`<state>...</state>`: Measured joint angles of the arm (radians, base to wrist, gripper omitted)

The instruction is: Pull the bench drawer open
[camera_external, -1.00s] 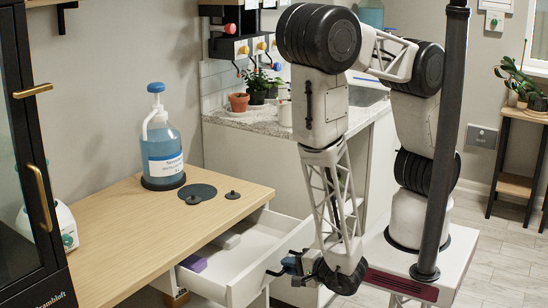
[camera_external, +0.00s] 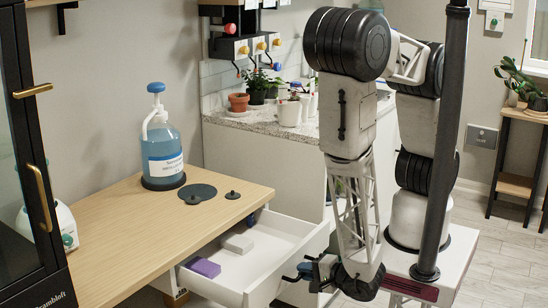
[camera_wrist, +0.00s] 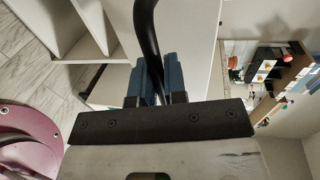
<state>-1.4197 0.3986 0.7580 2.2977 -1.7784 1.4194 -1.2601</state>
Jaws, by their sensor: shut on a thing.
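The white bench drawer (camera_external: 265,252) stands pulled well out from under the wooden bench top (camera_external: 125,225) in the external view. A purple block (camera_external: 203,267) and a pale grey block (camera_external: 238,244) lie inside it. My gripper (camera_external: 306,272) is at the drawer's front, shut on the dark handle (camera_external: 290,278). In the wrist view the blue fingers (camera_wrist: 160,82) close around the black curved handle bar (camera_wrist: 147,30). The exact contact is partly hidden by the fingers.
A blue-capped bottle (camera_external: 162,150) stands on the bench, with dark discs (camera_external: 197,192) beside it. A counter with potted plants (camera_external: 289,112) stands behind the drawer. A dark vertical pole (camera_external: 440,150) stands in front of my arm.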

